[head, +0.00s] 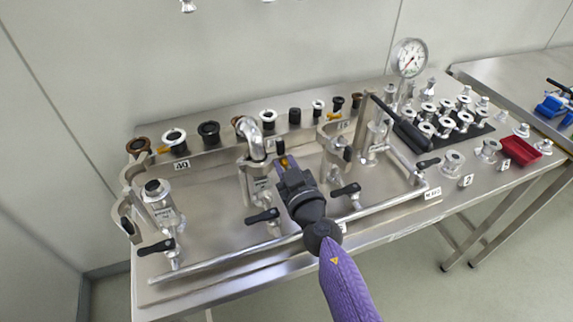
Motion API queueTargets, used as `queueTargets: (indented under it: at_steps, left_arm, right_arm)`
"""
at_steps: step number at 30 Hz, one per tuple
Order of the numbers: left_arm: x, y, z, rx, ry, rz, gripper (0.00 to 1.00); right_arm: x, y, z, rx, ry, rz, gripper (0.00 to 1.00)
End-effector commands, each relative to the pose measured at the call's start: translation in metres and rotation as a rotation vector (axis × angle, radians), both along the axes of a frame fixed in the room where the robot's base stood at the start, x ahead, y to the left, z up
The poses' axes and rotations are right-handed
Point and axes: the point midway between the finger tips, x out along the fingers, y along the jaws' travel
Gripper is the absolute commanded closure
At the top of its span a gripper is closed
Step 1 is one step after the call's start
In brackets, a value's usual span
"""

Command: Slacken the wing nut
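My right gripper (287,168) reaches in from the bottom, its purple-sleeved arm leading to dark fingers beside the middle metal pipe elbow (252,138). A small yellow-brown piece (283,161) shows at the fingertips; it may be the wing nut, but it is too small and too covered to be sure. I cannot tell whether the fingers touch it or are closed on it. The middle pipe stand (250,185) is upright just left of the gripper. My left gripper is not in view.
A steel table (215,240) carries a front rail (290,240) and several black-handled valves. A gauge (409,58), a black-handled tool (400,125), metal fittings on a dark mat and a red tray (519,151) are at right. Rings and caps line the back ledge.

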Motion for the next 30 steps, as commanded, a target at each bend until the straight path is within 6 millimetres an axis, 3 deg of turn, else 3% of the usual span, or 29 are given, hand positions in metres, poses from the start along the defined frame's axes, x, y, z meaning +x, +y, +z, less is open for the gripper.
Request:
queueTargets:
  at_steps: [8, 21, 30]
  left_arm:
    - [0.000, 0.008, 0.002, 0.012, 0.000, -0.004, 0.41]
    - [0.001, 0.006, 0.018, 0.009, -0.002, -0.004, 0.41]
    - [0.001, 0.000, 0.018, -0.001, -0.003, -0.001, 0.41]
  right_arm:
    - [-0.003, -0.001, 0.001, 0.000, 0.000, -0.001, 0.75]
    - [-0.081, -0.026, 0.000, 0.000, 0.002, -0.001, 0.75]
    - [-0.095, -0.031, 0.000, 0.000, -0.001, 0.000, 0.75]
